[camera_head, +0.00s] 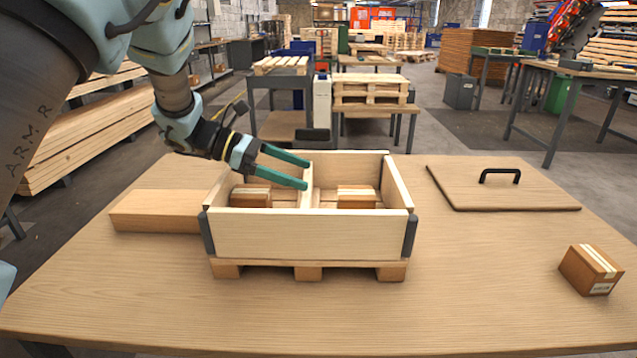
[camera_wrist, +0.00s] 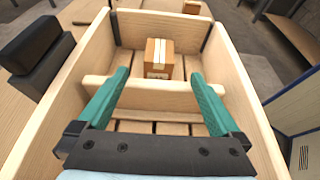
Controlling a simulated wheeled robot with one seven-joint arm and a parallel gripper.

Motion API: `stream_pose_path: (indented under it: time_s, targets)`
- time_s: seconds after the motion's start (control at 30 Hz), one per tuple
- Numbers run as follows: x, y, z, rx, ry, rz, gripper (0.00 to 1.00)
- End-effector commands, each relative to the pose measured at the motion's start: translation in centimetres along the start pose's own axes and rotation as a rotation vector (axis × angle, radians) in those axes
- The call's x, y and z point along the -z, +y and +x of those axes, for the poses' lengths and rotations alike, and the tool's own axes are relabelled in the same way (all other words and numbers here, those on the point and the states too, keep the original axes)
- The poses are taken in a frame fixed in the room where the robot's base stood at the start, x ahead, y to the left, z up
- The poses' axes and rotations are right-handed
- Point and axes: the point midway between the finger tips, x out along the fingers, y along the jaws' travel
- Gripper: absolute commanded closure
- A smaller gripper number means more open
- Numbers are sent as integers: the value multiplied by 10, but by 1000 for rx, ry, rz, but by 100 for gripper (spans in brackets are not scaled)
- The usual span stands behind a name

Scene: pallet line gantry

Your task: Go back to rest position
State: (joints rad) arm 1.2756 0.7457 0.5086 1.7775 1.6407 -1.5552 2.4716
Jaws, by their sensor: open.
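My gripper (camera_head: 304,174) has two green fingers and is open and empty. It is above the left compartment of the wooden pallet box (camera_head: 310,234), with the fingers pointing right toward the divider. In the wrist view my gripper (camera_wrist: 165,82) shows its fingers apart, with the divider (camera_wrist: 160,97) between and below them. A small brown box with pale tape (camera_head: 251,196) sits in the left compartment, under my gripper. A second brown box (camera_head: 356,196) sits in the right compartment and also shows in the wrist view (camera_wrist: 159,62).
A wooden block (camera_head: 155,211) lies left of the pallet box. A lid with a black handle (camera_head: 503,187) lies at the back right of the table. A third brown box (camera_head: 590,269) stands at the right. The table's front is clear.

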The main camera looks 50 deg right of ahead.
Motion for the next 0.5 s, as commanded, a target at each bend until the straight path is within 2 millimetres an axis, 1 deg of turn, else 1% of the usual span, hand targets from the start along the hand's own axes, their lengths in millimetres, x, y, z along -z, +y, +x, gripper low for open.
stream_pose_path:
  time_s: [0.03,0.1,0.2,0.5]
  targets:
    - [0,0,-6,-1,0,1,0]
    - [0,0,-10,-1,0,2,0]
    - [-1,0,-14,0,-1,2,0]
    - [-1,0,-14,0,-1,2,0]
